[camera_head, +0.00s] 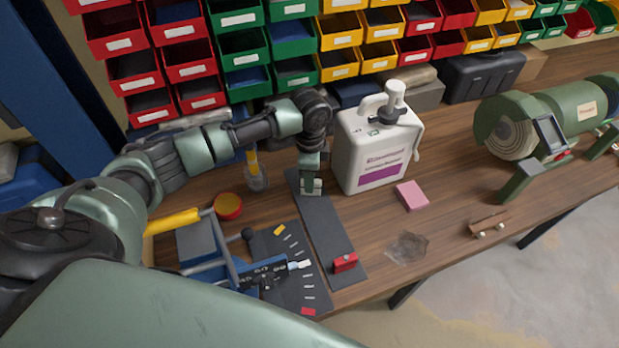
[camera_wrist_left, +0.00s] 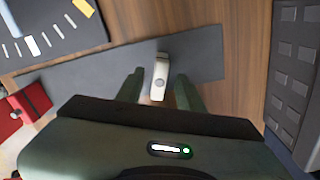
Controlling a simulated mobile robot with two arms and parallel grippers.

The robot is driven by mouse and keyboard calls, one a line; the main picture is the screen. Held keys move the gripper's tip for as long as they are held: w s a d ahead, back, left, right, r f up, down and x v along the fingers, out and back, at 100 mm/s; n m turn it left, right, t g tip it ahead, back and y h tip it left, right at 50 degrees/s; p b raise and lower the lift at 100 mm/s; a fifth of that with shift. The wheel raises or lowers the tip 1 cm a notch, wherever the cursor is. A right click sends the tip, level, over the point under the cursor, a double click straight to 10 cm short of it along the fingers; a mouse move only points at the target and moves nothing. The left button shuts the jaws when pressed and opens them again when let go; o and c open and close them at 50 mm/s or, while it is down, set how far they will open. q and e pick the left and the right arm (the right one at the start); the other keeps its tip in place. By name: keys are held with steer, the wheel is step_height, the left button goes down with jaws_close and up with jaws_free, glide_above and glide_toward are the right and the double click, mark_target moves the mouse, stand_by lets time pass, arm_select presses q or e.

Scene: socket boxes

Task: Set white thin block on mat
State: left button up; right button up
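The white thin block (camera_wrist_left: 160,76) stands out between the two fingers of my left gripper (camera_wrist_left: 159,90) in the left wrist view, with a gap on each side. The gripper looks open around it. In the head view my left gripper (camera_head: 312,190) points down at the far end of the long dark grey mat (camera_head: 325,225), with a whitish bit of the block at its tips. The mat also shows in the left wrist view (camera_wrist_left: 205,62). My right gripper is out of view.
A white jug (camera_head: 372,150) stands close right of the gripper. A red block (camera_head: 345,262) sits on the mat's near end. A dark angle plate (camera_head: 285,262) with a blue-framed tool lies left. A pink block (camera_head: 411,195) lies right. Coloured bins line the back.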

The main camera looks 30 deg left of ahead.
arm_select(q)
step_height(320, 180, up, 12)
steer(key=b, duration=0.1)
steer(key=shift+f, duration=0.25)
